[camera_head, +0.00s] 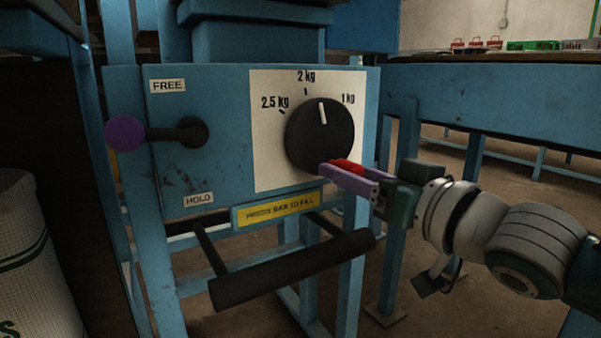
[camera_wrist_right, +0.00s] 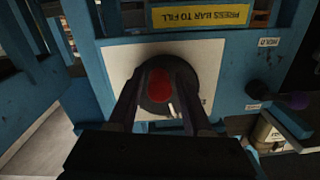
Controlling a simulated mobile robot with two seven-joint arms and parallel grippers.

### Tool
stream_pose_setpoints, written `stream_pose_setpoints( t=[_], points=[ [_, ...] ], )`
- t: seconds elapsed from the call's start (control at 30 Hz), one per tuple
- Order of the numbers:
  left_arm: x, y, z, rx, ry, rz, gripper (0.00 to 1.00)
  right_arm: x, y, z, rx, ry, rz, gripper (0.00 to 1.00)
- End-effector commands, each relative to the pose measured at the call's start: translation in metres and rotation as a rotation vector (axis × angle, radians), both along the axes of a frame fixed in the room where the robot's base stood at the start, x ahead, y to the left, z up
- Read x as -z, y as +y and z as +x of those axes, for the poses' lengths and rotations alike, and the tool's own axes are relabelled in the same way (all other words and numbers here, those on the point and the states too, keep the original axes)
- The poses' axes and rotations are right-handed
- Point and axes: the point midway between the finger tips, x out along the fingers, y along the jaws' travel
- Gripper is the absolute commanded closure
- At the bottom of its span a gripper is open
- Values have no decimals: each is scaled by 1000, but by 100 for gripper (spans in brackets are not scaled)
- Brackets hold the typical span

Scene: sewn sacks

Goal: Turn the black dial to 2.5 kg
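The black dial (camera_head: 320,140) is on a white panel (camera_head: 268,160) marked 2.5 kg, 2 kg and 1 kg. Its white pointer mark (camera_head: 322,112) points nearly straight up, just to the right of the 2 kg tick, between 2 kg and 1 kg. My left gripper is not in view.
A lever with a purple knob (camera_head: 125,134) sticks out left of the panel, between FREE and HOLD labels. A black bar (camera_head: 290,270) juts out below, under a yellow sign (camera_head: 277,210). A white sack (camera_head: 35,265) stands at the lower left. A blue table (camera_head: 490,95) is at right.

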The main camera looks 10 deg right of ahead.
Motion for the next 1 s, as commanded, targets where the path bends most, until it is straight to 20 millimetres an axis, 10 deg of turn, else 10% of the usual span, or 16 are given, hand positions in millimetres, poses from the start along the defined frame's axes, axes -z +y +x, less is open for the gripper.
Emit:
stream_pose_setpoints(
  t=[0.43, 1.0],
  points=[
    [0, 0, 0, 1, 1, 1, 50, 0, 0, 0, 0, 0, 0, 100],
    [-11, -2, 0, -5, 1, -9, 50, -3, -4, 1, 2, -30, -81, 100]
  ],
)
